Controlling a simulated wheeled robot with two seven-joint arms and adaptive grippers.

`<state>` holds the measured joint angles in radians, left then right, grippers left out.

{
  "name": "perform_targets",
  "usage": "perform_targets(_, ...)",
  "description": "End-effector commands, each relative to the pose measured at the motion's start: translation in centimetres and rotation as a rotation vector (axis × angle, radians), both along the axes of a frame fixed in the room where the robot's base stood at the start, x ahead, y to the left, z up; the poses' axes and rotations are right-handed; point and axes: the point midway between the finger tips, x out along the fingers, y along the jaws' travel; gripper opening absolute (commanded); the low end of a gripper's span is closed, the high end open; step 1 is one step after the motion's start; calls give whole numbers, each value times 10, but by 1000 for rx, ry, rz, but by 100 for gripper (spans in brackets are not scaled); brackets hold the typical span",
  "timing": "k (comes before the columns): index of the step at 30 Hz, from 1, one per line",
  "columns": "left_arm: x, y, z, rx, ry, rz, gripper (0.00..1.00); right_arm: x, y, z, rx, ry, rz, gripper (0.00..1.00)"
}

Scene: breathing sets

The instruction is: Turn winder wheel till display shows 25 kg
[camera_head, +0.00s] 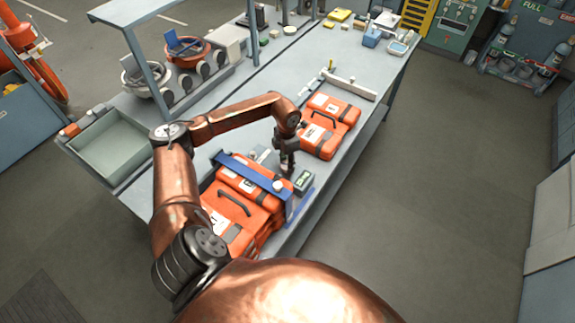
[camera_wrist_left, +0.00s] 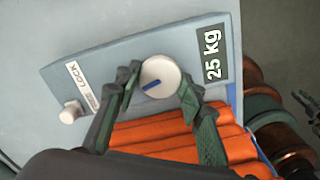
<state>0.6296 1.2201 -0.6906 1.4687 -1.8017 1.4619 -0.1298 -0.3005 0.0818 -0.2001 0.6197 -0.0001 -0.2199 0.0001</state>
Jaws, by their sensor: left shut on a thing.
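The winder wheel (camera_wrist_left: 160,75) is a round white knob with a blue mark, on a grey panel (camera_wrist_left: 115,70) in the left wrist view. The display (camera_wrist_left: 213,56) beside it reads 25 kg, its text turned sideways. My left gripper (camera_wrist_left: 160,88) is shut on the wheel, with a dark finger at either side. In the head view, my left gripper (camera_head: 286,170) points down at the small winder unit next to the strapped orange case, and hides the wheel. The dark display (camera_head: 303,181) is too small to read there. My right gripper does not show.
A white knob (camera_wrist_left: 70,112) sits by a LOCK label (camera_wrist_left: 76,80). A strapped orange case (camera_head: 228,215) lies at the near end of the bench, with another orange case (camera_head: 328,125) farther along. A grey-green tray (camera_head: 110,148) stands at left. The floor at right is clear.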

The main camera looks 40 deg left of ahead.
Motion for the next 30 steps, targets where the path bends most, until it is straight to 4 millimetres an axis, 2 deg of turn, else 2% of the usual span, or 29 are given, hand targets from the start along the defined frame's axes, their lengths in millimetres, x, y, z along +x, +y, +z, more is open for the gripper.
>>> perform_targets(9,0,1,0,2,-1,-73,12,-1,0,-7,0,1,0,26)
perform_targets(21,0,1,0,2,-1,-78,12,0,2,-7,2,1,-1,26)
perform_targets(22,0,1,0,2,-1,-78,37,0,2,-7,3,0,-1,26)
perform_targets(30,0,0,0,1,0,-78,54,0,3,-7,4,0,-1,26)
